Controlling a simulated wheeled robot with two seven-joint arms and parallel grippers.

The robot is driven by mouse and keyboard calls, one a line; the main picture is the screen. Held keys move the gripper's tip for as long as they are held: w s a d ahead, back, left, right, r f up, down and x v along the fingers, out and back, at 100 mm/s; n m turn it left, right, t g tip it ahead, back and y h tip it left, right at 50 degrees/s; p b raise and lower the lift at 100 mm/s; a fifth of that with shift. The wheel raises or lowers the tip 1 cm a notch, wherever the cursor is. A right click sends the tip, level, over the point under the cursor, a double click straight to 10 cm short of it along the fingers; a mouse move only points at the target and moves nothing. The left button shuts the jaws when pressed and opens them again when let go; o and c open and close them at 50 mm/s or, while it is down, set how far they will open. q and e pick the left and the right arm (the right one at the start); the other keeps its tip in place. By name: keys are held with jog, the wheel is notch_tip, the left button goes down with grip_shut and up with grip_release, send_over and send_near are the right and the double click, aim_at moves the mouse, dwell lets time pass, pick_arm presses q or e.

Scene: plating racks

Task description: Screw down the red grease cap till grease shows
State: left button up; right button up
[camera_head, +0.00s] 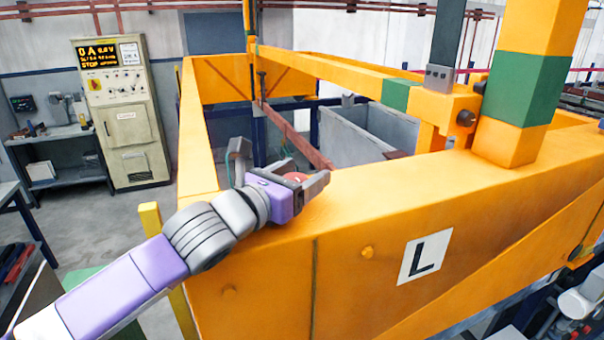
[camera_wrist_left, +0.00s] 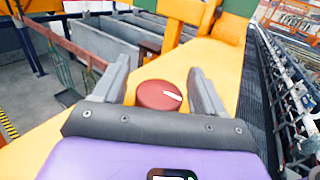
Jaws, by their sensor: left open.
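The red grease cap (camera_wrist_left: 159,95) is a round, dark red disc with a white mark on its top, at the yellow beam (camera_wrist_left: 215,60). In the left wrist view it lies between the two fingers of my left gripper (camera_wrist_left: 160,85), which is open with a gap on each side of the cap. In the head view my left gripper (camera_head: 312,175) reaches over the top of the beam, and the cap (camera_head: 297,177) is partly hidden by its fingers. No grease can be made out around the cap. My right gripper is not in view.
The yellow frame (camera_head: 420,190) bears an "L" label (camera_head: 424,256) and a thick yellow-green post (camera_head: 527,90) on the right. Grey tanks (camera_head: 365,135) stand beyond the beam. A control cabinet (camera_head: 121,112) and a workbench (camera_head: 60,135) stand at the back left.

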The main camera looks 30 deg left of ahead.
pick_arm(q)
jog(key=s, duration=0.4)
jog(key=s+a, duration=0.1)
jog(key=s, duration=0.2)
dwell(0.3)
